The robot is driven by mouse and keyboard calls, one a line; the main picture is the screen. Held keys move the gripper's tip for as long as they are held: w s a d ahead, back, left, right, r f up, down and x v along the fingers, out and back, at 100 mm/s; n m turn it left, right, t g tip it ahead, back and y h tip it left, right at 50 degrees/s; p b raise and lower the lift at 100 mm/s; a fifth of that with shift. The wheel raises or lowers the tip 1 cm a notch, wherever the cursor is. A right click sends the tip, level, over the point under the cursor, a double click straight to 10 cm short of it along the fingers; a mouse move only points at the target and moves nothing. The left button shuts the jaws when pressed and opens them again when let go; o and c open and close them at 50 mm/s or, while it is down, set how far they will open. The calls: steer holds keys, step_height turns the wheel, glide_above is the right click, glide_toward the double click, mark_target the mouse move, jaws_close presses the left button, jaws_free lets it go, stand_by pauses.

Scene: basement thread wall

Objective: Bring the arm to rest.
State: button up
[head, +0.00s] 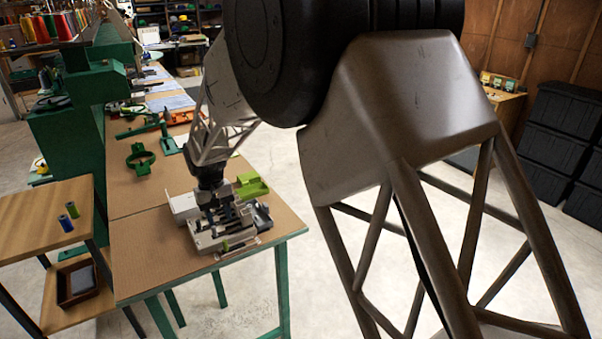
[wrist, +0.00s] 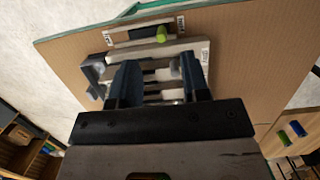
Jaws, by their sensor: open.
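My gripper (wrist: 160,76) shows in the wrist view with its two dark fingers apart. Nothing shows between them but the grey slotted fixture (wrist: 140,52) beyond. In the head view my gripper (head: 222,208) points down over the same fixture (head: 205,239), near the bench's front end. I cannot tell whether the fingertips touch it. A small lime-green spool (wrist: 162,33) lies on a pale strip at the fixture's outer side, clear of the fingers. In the head view this spool (head: 226,246) is small. My arm links hide much of the middle.
The brown-topped bench (head: 150,250) has green legs. A lime-green block (head: 251,187) sits beside the fixture. A green ring stand (head: 140,158) stands farther back. A wooden side table (head: 35,215) at left holds a blue spool (head: 66,223) and a green spool (head: 72,210). Black bins (head: 555,125) are at right.

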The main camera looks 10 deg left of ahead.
steer(key=shift+d+r, duration=0.1)
steer(key=s+d+r+m+t+y, duration=0.1)
steer(key=d+r, duration=0.4)
steer(key=d, duration=0.6)
steer(key=s+d+r+m, duration=0.2)
steer(key=d+r, duration=0.4)
steer(key=d, duration=0.6)
steer(key=s+d+r+m+t+y, duration=0.1)
steer(key=d+r, duration=0.4)
steer(key=d, duration=0.6)
steer(key=s+d+m+t, duration=0.2)
steer(key=s+d+m, duration=0.3)
steer(key=s+d, duration=1.8)
steer(key=shift+s+d+r+h, duration=0.2)
steer(key=shift+s+d+h, duration=0.1)
steer(key=shift+s+d, duration=0.15)
steer(key=shift+w+a+r, duration=0.1)
steer(key=shift+w, duration=0.05)
steer(key=shift+c, duration=0.2)
